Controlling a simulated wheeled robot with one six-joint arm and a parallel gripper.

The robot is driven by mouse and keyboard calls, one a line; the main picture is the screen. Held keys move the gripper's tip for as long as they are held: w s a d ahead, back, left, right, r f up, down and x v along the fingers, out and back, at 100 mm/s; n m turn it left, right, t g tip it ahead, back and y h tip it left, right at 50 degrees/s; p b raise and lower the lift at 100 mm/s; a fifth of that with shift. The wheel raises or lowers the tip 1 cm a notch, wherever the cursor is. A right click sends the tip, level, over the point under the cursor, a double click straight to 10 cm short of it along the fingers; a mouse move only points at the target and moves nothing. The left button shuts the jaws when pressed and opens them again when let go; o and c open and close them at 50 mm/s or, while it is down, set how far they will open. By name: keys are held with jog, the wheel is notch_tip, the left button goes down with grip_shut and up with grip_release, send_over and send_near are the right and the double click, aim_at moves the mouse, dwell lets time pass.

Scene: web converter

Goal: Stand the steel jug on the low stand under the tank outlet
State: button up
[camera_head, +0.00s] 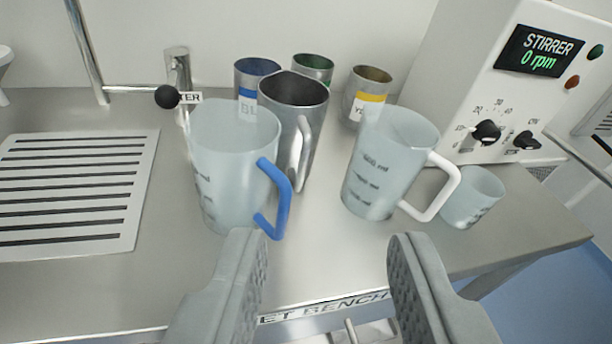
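The steel jug (311,104) stands upright on the steel bench, behind and between two translucent measuring jugs. Its handle faces the front right, and its lower left part is hidden by the blue-handled jug. My gripper (325,257) is open and empty at the bench's front edge, its two grey fingers wide apart. The steel jug lies beyond the gap between the fingers, not touched. The low stand and the tank outlet cannot be made out in this view.
A blue-handled jug (228,175) and a white-handled jug (386,165) stand in front. A small beaker (472,198) is at right. Steel cups with blue (251,68), green (313,66) and yellow labels (367,92) stand behind. A stirrer box (515,85), a tap (178,70) and a slotted drain (138,195) flank them.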

jog(key=w+d+r+n+g+y, duration=0.1)
jog(key=w+d+n+g, duration=0.1)
jog(key=w+n+g, duration=0.85)
jog(key=n+g+y, duration=0.4)
jog(key=n+g, duration=0.1)
jog(key=n, duration=0.2)
send_near(308, 159)
jog(key=x, duration=1)
jog(key=shift+w+f, duration=0.3)
grip_shut()
